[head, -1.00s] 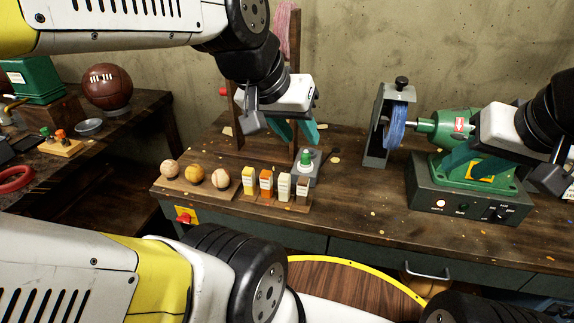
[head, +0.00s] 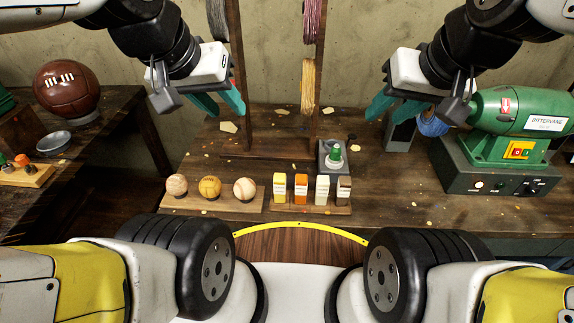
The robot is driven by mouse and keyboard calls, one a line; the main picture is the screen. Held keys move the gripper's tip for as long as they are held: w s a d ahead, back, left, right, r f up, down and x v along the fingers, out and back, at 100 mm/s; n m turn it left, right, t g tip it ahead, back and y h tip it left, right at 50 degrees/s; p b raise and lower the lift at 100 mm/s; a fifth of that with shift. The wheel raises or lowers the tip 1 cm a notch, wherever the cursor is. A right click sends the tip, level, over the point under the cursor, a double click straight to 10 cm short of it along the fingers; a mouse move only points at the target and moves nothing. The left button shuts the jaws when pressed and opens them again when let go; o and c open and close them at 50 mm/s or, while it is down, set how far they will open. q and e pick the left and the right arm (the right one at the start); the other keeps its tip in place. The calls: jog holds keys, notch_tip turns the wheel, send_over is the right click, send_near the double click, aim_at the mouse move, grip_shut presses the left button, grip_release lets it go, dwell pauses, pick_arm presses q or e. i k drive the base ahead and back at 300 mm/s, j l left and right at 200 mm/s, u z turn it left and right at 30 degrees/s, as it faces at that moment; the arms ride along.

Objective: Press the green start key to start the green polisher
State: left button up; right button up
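The green polisher (head: 503,110) stands on a dark control box (head: 460,177) at the right of the bench. Its front has a yellow plate (head: 519,150) with small keys; a red one shows, and the green one is hard to make out. A pale round lamp (head: 479,185) is on the box front. My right gripper (head: 393,108) is open and empty, left of the polisher, and partly hides the blue wheel (head: 433,125). My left gripper (head: 220,103) is open and empty above the back left of the bench.
Three balls (head: 210,187) on a wooden board and several coloured blocks (head: 301,188) line the front. A green-topped piece (head: 335,155) sits on a grey block behind them. A wooden rack (head: 232,80) rises between my grippers. A brown ball (head: 67,88) is on the left table.

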aim_at(526, 152)
jog(key=z, duration=1.7)
